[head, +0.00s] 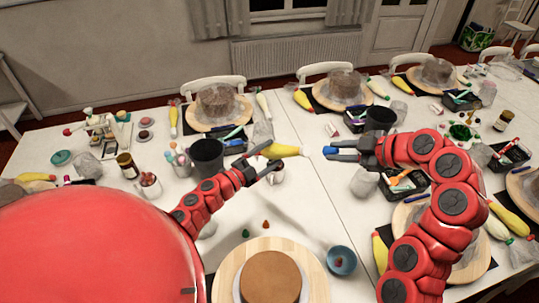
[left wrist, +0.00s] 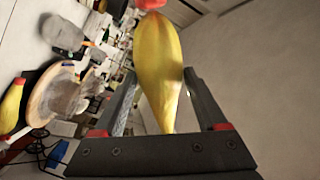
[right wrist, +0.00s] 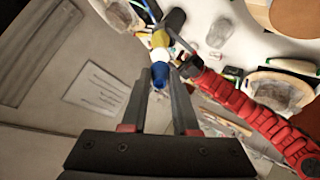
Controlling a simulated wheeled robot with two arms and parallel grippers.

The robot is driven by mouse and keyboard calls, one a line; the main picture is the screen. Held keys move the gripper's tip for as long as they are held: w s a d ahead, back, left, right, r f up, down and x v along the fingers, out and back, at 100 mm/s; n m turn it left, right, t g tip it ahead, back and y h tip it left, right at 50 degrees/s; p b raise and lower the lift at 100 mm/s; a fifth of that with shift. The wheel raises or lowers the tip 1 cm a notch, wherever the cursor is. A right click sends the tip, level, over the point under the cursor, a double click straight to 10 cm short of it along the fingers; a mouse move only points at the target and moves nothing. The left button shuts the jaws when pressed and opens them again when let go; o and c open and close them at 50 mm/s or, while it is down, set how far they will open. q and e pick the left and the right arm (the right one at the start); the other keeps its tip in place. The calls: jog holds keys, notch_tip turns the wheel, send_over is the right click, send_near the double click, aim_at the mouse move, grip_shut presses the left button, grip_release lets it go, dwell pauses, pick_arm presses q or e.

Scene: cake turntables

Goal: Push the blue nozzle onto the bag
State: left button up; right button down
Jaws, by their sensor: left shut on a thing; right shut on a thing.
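The yellow bag (head: 280,151) is held roughly level above the table by my left gripper (head: 266,163). In the left wrist view the bag (left wrist: 160,60) lies between the two fingers. Its white tip (head: 304,151) points right, toward my right gripper (head: 334,151). My right gripper is shut on the blue nozzle (head: 329,150). The nozzle faces the white tip in line with it, with a small gap between them in the head view. In the right wrist view the nozzle (right wrist: 160,75) overlaps the white tip (right wrist: 160,54), so the gap cannot be judged there.
More turntables, yellow bags and black trays cover the table. A bare table patch (head: 310,205) lies under the grippers.

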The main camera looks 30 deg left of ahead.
jog(key=shift+x, duration=2.85)
jog(key=shift+a+f, duration=0.2)
jog(key=shift+a, duration=0.2)
jog(key=c, duration=0.6)
grip_release()
jog(key=v, duration=0.7)
jog(key=shift+d+r, duration=0.15)
jog(key=shift+d, duration=0.1)
